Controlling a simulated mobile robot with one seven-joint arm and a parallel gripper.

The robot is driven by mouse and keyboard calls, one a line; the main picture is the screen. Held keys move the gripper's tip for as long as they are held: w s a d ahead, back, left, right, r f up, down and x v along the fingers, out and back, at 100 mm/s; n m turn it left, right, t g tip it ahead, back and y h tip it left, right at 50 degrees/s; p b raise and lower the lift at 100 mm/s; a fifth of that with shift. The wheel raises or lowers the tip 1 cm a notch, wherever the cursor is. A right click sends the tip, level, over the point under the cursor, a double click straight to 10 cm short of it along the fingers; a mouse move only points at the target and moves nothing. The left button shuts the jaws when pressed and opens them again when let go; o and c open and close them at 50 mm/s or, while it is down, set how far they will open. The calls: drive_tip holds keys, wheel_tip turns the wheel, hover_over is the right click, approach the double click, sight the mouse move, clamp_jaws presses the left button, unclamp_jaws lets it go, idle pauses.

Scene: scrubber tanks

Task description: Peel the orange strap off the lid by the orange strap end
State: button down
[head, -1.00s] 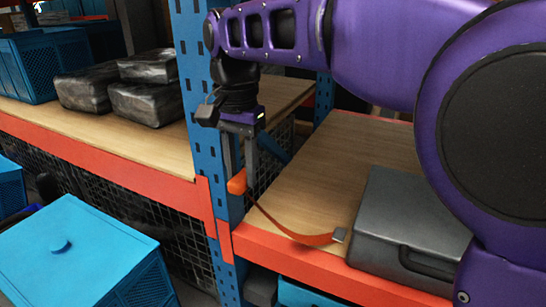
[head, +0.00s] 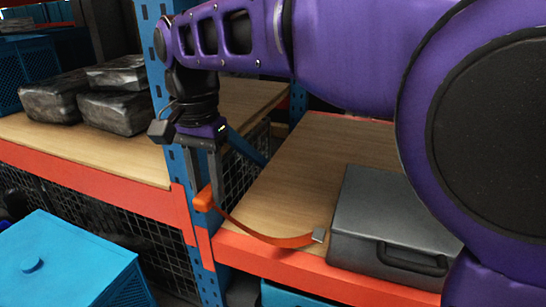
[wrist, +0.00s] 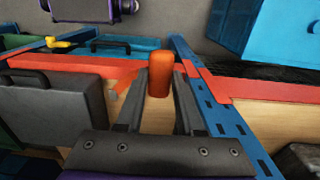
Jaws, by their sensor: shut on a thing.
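My gripper (head: 204,180) points down beside the blue rack post and is shut on the orange strap end (head: 203,199). In the wrist view the strap end (wrist: 159,74) stands between the two fingers of my gripper (wrist: 161,82). The orange strap (head: 255,236) hangs in a curve from it to a small grey clip (head: 319,235) at the left side of a grey case (head: 385,215). The case has a closed flat top and a dark handle. I cannot tell whether the clip is fixed to the case. A blue crate lid (head: 65,250) with a round knob shows at lower left.
The wooden shelf (head: 300,180) has an orange front beam (head: 270,262). A blue perforated post (head: 158,60) stands close behind my gripper. Dark wrapped blocks (head: 115,108) lie on the left shelf. Bare wood lies left of the case.

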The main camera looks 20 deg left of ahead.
drive_tip(key=w+d+p, duration=0.2)
drive_tip(key=w+p, duration=0.3)
drive_tip(key=w, duration=0.6)
drive_tip(key=w+d+p, duration=0.3)
drive_tip(key=w+p, duration=0.3)
drive_tip(key=w, duration=0.6)
idle(1.2)
drive_tip(key=shift+d, duration=0.1)
idle(0.3)
drive_tip(key=shift+f+b, duration=5.65)
drive_tip(key=shift+f, duration=6.55)
